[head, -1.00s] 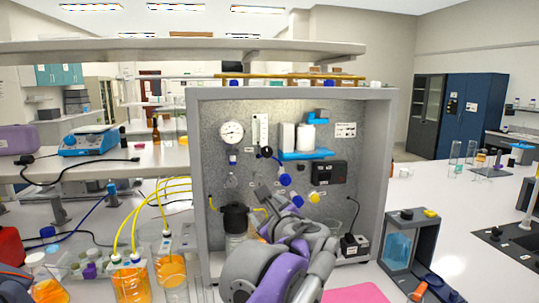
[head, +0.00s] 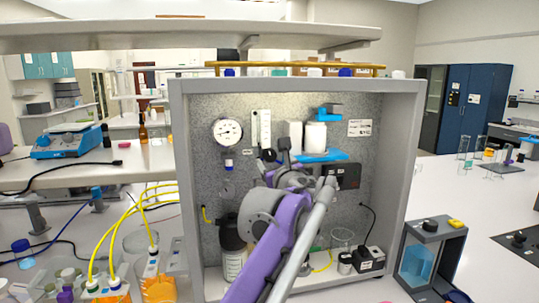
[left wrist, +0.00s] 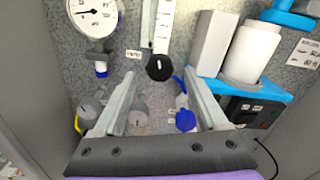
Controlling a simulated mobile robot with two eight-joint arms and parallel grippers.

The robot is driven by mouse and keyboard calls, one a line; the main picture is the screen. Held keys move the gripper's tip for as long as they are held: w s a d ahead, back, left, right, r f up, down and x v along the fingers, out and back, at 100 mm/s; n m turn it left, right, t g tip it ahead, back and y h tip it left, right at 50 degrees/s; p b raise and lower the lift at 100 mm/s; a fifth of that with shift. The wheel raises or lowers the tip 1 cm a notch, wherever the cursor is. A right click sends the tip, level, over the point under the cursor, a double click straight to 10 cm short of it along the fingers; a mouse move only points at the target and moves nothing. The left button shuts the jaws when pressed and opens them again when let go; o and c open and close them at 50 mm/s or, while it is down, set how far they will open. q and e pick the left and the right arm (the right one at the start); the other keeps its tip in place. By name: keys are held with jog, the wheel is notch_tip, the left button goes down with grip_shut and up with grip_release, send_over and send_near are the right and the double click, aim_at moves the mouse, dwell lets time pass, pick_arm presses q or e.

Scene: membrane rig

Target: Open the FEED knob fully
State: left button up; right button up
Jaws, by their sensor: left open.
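My left gripper (head: 278,158) is raised in front of the panel (head: 215,175). A blue knob (left wrist: 185,121) is lower, close to the right finger. Grey knobs sit lower left, one partly behind the left finger. I cannot read which label says FEED. My arm hides the lower panel in the head view. My right gripper is not in view.
A pressure gauge (head: 227,132) is at the panel's upper left. The frame's side walls (head: 399,180) enclose the panel. A black-capped bottle (head: 233,262) stands below left.

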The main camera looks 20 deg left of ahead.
aim_at(271, 157)
pick_arm(q)
jog(key=x, duration=0.5)
grip_shut()
dwell(0.3)
